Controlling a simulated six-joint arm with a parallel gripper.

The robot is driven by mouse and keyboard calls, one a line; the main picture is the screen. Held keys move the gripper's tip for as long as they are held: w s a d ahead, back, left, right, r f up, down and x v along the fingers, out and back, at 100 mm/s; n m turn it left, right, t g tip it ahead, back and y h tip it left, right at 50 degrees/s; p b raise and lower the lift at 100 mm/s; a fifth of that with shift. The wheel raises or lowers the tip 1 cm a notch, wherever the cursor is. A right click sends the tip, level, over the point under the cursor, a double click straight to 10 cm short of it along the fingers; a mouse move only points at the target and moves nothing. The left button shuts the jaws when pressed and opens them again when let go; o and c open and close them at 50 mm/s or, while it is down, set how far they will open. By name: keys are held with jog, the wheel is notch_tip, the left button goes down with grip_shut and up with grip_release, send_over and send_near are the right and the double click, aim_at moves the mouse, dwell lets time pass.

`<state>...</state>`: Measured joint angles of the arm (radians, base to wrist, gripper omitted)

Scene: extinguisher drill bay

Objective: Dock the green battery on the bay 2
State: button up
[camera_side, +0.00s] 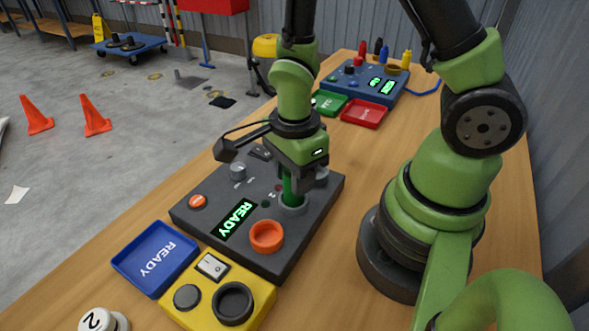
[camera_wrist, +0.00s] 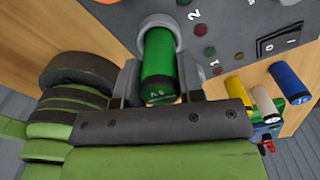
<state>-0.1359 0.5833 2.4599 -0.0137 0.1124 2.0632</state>
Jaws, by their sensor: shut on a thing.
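The green battery (camera_side: 290,190) stands roughly upright in my gripper (camera_side: 292,180), over a grey ring socket (camera_side: 293,205) on the dark grey panel (camera_side: 325,193). In the wrist view the green battery (camera_wrist: 158,58) is between the two fingers of my gripper (camera_wrist: 160,82), which are shut on it. Its far end is at the mouth of the grey ring (camera_wrist: 160,22). A "2" (camera_wrist: 194,15) is marked beside that ring. How deep the battery sits in the ring cannot be told.
The panel also has an orange ring (camera_side: 267,236) and a lit READY display (camera_side: 238,218). A blue READY tray (camera_side: 155,257) and yellow box (camera_side: 218,293) stand nearer the camera. Green (camera_side: 328,103) and red (camera_side: 364,113) trays and a blue panel (camera_side: 345,78) lie farther back.

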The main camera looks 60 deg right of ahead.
jog(key=shift+f, duration=0.2)
jog(key=o, duration=0.7)
jog(key=shift+r, duration=5.55)
jog(key=s+r+n+t+y, duration=0.1)
jog(key=s+r+n+t, duration=0.2)
jog(key=r+n, duration=0.3)
jog(key=s+r+n+t+y, duration=0.1)
jog(key=s+r+n+t, duration=0.2)
jog(key=n, duration=0.9)
notch_tip(320, 180, up, 3)
jog(key=shift+f+n+t, duration=0.15)
jog(key=shift+n+t, duration=0.15)
jog(key=shift+t, duration=0.3)
